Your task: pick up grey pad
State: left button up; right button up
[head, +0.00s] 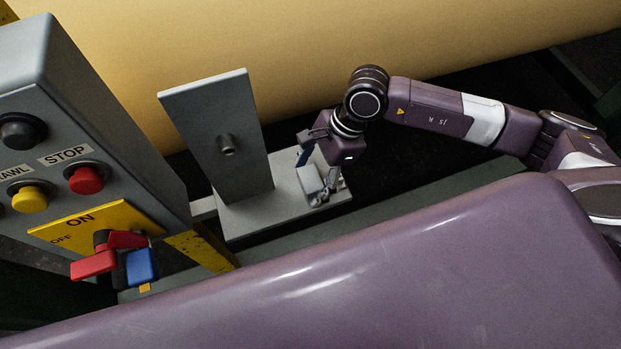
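A small light grey pad (310,180) is on or just above a pale grey plate (252,213), near the plate's right end. My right gripper (315,177) reaches down to it from the upper right, with its fingers around the pad. Whether the fingers touch the pad or leave a gap I cannot tell. Part of the pad is hidden by the fingers. My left gripper is not in view.
An upright grey plate with a knob (228,145) stands left of the pad. A control box (75,110) with buttons and a yellow switch plate (80,222) holding red and blue parts is at left. A large yellowish roll (290,45) fills the back.

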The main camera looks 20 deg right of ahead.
aim_at(310, 178)
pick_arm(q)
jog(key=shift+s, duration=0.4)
pick_arm(e)
jog(key=c, duration=1.1)
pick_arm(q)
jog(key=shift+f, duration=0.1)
pick_arm(e)
jog(key=shift+o, duration=0.2)
jog(key=shift+r, duration=0.2)
pick_arm(q)
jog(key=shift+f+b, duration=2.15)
jog(key=shift+b, duration=0.05)
pick_arm(e)
notch_tip(310, 178, up, 20)
jog(key=shift+f, duration=0.15)
